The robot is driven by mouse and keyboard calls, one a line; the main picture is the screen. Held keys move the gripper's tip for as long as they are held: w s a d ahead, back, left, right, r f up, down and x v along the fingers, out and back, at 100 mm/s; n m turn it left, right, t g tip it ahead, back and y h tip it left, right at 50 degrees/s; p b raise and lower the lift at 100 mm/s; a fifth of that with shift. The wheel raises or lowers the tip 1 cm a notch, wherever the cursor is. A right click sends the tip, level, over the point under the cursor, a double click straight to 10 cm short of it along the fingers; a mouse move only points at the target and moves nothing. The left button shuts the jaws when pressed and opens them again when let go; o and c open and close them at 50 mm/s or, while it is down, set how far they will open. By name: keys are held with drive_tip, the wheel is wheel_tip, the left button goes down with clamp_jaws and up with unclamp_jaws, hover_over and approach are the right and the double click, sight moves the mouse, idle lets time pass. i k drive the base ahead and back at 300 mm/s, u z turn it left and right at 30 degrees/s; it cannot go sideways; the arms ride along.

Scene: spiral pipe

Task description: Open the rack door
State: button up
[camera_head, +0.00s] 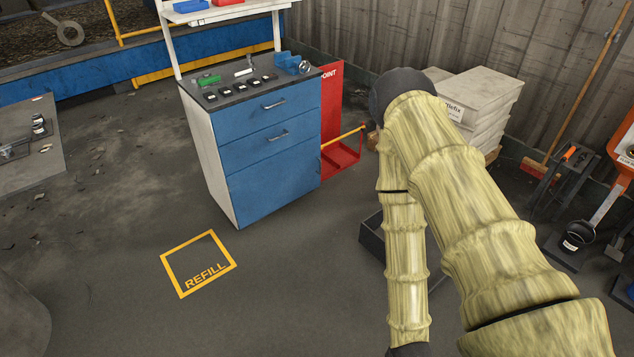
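A blue and white cabinet (272,168) stands in the upper middle; no part is clearly marked as a rack door. Its front has two shut drawers with metal handles, an upper one (262,112) and a lower one (282,153). Below them is a larger blue panel (275,188), also shut, on which I see no clear handle. My arm fills the right middle, bends at a dark elbow and runs down to the bottom edge. My gripper is not visible; the forearm leaves the picture at the bottom.
A yellow REFILL square (198,263) marks the floor before the cabinet. A red stand (333,120) is beside it. A dark open box (373,243) is partly behind my forearm. White stacked boxes (478,98) and tools stand at right.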

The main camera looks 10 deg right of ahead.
sight(258, 189)
drive_tip(key=u, duration=0.4)
drive_tip(key=i, duration=2.25)
drive_tip(key=z, duration=0.2)
